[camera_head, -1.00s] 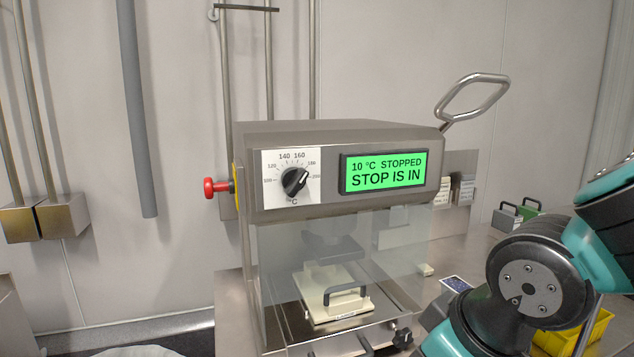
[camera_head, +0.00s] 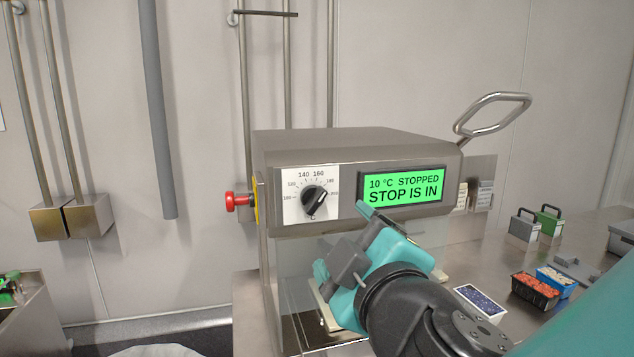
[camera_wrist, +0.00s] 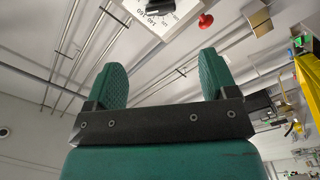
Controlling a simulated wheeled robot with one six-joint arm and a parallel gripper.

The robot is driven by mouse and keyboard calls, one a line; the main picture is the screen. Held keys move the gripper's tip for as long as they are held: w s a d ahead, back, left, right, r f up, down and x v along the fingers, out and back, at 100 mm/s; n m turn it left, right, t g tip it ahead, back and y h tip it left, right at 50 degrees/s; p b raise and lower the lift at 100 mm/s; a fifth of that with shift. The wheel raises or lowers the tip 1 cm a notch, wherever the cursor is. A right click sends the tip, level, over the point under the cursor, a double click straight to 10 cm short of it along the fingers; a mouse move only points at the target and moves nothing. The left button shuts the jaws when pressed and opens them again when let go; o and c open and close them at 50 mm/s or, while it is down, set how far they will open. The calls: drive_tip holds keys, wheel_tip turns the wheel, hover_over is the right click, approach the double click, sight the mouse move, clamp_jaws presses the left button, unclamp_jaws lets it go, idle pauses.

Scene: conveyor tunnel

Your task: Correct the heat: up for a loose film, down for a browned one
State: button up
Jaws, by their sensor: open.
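A grey sealing machine (camera_head: 350,150) stands on the steel table. Its black heat knob (camera_head: 314,201) sits on a white scale plate, with the pointer turned to the upper right. The green display (camera_head: 402,188) reads 10 °C, STOPPED, STOP IS IN. A red stop button (camera_head: 238,201) is on the machine's left side. My gripper (camera_head: 345,240) is just below and right of the knob, apart from it. The wrist view shows both fingers (camera_wrist: 163,80) wide apart with nothing between them, and the knob (camera_wrist: 158,5) at the top edge. My arm hides most of the machine's lower chamber.
A bent handle (camera_head: 492,115) rises from the machine's right. On the table at right are a tray of red pieces (camera_head: 535,291), a blue tray (camera_head: 556,281), a dark card-like tray (camera_head: 480,303) and two handled blocks, grey (camera_head: 524,229) and green (camera_head: 549,222). The wall behind carries pipes.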

sight(318, 203)
drive_tip(key=p+x, duration=0.8)
drive_tip(key=x, duration=0.6)
drive_tip(key=shift+w+p, duration=0.15)
drive_tip(key=shift+p, duration=0.15)
drive_tip(key=shift+w+a+f, duration=0.1)
drive_tip(key=shift+w+f, duration=0.05)
drive_tip(key=shift+w, duration=0.15)
drive_tip(key=shift+c, duration=0.4)
drive_tip(key=c, duration=0.9)
drive_tip(key=shift+o, duration=0.2)
drive_tip(key=shift+n+b, duration=0.35)
drive_tip(key=shift+n, duration=1.45)
drive_tip(key=o, duration=0.9)
drive_tip(key=shift+o, duration=0.2)
